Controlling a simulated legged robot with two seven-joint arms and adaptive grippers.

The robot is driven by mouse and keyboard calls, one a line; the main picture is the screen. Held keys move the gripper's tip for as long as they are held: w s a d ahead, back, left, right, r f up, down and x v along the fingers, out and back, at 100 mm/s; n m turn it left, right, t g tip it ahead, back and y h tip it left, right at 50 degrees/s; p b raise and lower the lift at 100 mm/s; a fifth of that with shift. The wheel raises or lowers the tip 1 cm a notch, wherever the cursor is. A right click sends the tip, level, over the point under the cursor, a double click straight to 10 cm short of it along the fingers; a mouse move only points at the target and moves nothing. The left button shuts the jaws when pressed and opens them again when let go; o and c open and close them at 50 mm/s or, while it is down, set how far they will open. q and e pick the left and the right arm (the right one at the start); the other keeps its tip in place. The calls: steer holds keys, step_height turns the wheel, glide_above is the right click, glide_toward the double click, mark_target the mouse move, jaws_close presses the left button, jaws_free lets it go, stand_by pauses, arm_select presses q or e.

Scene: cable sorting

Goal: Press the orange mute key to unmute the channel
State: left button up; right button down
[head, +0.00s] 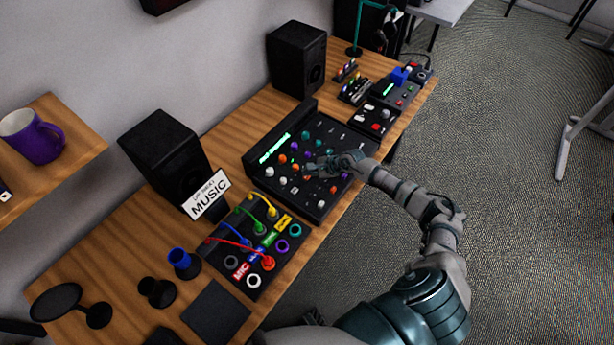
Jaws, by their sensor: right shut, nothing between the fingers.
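The black mixer (262,180) sits on the wooden desk, with a lit green display (273,148) along its left side and rows of coloured knobs and keys. Several small orange controls show on it, one at the upper left (283,158) and one near the lower right (333,190). I cannot tell which is the mute key. My right gripper (314,168) is shut and empty, reaching in from the right over the middle of the mixer. It hides some controls beneath it. I cannot tell whether its tips touch any key. My left gripper is not in view.
A patch box (232,284) with coloured cables stands left of the mixer, beside a "MUSIC" sign (207,195). Two black speakers (297,60) stand along the wall. Smaller devices (378,120) crowd the desk's far end. A purple mug (38,143) is on a shelf.

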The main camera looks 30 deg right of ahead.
steer(key=shift+d, duration=0.15)
steer(key=shift+a, duration=0.35)
steer(key=shift+f+b, duration=0.4)
steer(key=shift+b, duration=0.1)
steer(key=shift+d, duration=0.25)
steer(key=shift+a+r+p, duration=0.45)
steer(key=shift+r+p, duration=0.05)
steer(key=shift+r, duration=0.1)
